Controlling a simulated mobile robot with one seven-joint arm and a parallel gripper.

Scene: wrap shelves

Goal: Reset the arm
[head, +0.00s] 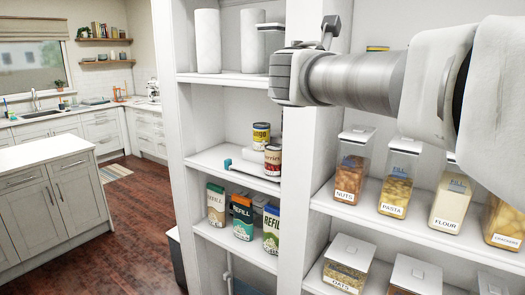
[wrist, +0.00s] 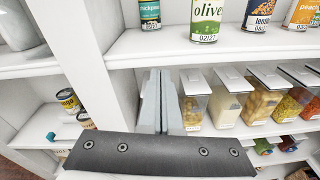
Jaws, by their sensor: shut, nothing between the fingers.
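My gripper (wrist: 161,78) shows in the wrist view with its two grey fingers together and nothing between them. It points toward the shelves, in front of the upright panel (wrist: 106,50) and near the left end of a row of clear food containers. In the head view, my arm reaches across the upper right, and its end is in front of the shelf unit.
Shelves hold a nuts container (head: 351,165), a pasta container (head: 396,190), a flour container (head: 450,200), cans (head: 261,135), refill cartons (head: 243,216) and paper rolls (head: 207,40). An olive can (wrist: 205,18) stands on a higher shelf. Open floor (head: 125,215) lies left, beside a kitchen island (head: 50,190).

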